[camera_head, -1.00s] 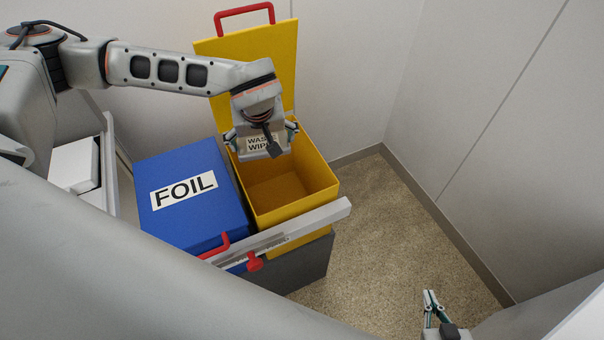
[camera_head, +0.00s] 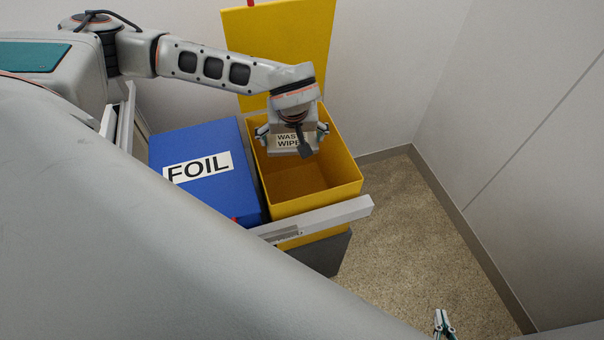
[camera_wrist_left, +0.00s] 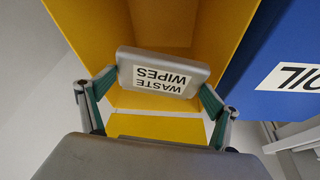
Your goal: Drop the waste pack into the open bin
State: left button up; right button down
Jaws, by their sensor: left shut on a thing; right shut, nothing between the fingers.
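The waste pack (camera_head: 290,142) is a grey block with a white label reading WASTE WIPES. My left gripper (camera_head: 293,131) is shut on it, one finger on each side. The pack is over the back part of the open yellow bin (camera_head: 312,198), and its exact height against the rim is hard to tell. In the left wrist view the pack (camera_wrist_left: 165,75) sits between the fingers with yellow bin walls around it. The bin's inside looks empty where visible. My right gripper (camera_head: 444,322) is shut and empty at the bottom edge, partly cut off.
A blue box (camera_head: 205,190) labelled FOIL stands closed, left of the bin. The bin's raised yellow lid (camera_head: 280,50) stands behind the opening. A pale rail (camera_head: 320,220) crosses in front of both. Walls are behind and right; speckled floor (camera_head: 410,230) is free at right.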

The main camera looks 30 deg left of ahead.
pick_arm(q)
jog(key=o, duration=1)
jog(key=shift+f, duration=0.15)
jog(key=shift+c, duration=0.2)
jog(key=v, duration=1.2)
